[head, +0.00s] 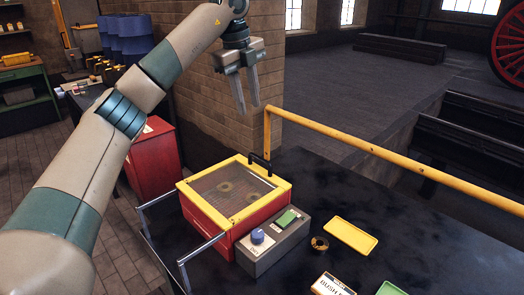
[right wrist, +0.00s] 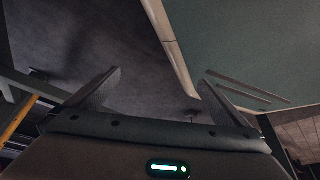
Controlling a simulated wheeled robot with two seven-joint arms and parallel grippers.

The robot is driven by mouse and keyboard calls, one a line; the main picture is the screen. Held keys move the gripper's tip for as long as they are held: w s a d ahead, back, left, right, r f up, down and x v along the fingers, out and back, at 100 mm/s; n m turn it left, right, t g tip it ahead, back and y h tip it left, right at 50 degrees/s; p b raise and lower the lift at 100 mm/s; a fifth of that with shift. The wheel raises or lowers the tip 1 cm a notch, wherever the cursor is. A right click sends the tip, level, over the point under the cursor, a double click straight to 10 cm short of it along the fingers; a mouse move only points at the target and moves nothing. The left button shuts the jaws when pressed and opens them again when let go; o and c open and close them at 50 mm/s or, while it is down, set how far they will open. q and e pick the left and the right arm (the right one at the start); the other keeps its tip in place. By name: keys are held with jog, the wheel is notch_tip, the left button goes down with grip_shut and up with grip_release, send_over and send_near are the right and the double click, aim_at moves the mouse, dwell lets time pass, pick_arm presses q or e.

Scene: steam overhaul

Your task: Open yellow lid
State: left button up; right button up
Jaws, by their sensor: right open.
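The yellow lid (head: 205,203) is a yellow frame around a see-through dark panel, with round shapes visible beneath it. It lies shut on a red box (head: 207,226) on the dark table. A small black handle (head: 260,165) stands at the lid's far right corner. My left gripper (head: 248,109) hangs above and behind the lid, fingers pointing down, apart and empty, touching nothing. My right gripper (right wrist: 158,82) shows only in the right wrist view, with its fingers wide apart and nothing between them.
A grey control box (head: 272,247) with a blue knob (head: 257,237) and green switch (head: 288,219) adjoins the red box. A yellow tray (head: 350,236), a dark ring (head: 319,243) and a labelled box (head: 331,286) lie to the right. A yellow rail (head: 390,155) edges the table.

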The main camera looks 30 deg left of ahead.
pick_arm(q)
jog(key=shift+f, duration=0.9)
jog(key=p, duration=0.4)
send_near(259, 157)
jog(key=f, duration=0.2)
jog(key=w+f, duration=0.1)
jog(key=f, duration=0.4)
jog(key=shift+w+d+f, duration=0.15)
jog(key=shift+d+f, duration=0.1)
jog(key=shift+d, duration=0.05)
pick_arm(e)
jog(key=s+d+f+g+h, duration=0.1)
jog(key=s+d+g, duration=0.2)
jog(key=s, duration=0.9)
jog(key=shift+s+d, duration=0.35)
jog(key=shift+d, duration=0.65)
pick_arm(q)
grip_shut()
